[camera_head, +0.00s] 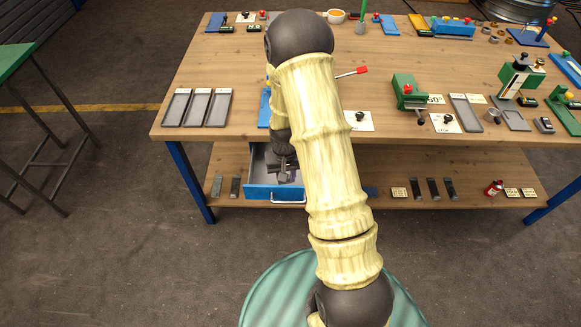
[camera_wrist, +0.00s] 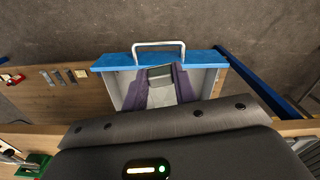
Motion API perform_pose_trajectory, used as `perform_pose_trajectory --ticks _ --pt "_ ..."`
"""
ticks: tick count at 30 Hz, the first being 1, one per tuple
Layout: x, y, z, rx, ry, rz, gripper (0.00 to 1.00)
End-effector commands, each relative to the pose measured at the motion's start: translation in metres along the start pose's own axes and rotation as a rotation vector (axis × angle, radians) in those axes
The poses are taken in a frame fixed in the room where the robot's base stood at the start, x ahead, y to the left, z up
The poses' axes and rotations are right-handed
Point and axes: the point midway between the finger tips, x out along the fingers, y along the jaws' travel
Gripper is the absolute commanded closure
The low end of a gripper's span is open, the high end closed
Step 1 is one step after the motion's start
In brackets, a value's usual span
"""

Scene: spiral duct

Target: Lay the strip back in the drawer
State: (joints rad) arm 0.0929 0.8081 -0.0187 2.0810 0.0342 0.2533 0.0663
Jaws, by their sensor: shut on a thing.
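The drawer (camera_wrist: 207,58) is open under the workbench, with a blue front and a wire handle. Its blue front also shows in the head view (camera_head: 262,193). My gripper (camera_wrist: 160,74) points down into the drawer's opening, its two dark fingers closed on a small grey strip (camera_wrist: 160,71). In the head view my gripper (camera_head: 284,160) is over the drawer, partly hidden by my arm. I cannot tell whether the strip touches the drawer floor.
The workbench top (camera_head: 240,80) is above and behind the drawer. Three grey trays (camera_head: 198,107) lie at its left. Several dark strips (camera_head: 434,188) and small blocks lie on the lower shelf (camera_head: 385,203). A green table (camera_head: 12,58) stands at the left. The floor before the drawer is clear.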

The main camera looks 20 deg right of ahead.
Motion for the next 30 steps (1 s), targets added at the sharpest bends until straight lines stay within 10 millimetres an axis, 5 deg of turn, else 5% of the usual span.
perform_pose_trajectory --ticks 13,30 --pt "0.053 -0.046 -0.004 -0.199 0.000 -0.005 0.94" --pt "0.055 -0.049 -0.004 -0.210 0.001 -0.005 0.94"
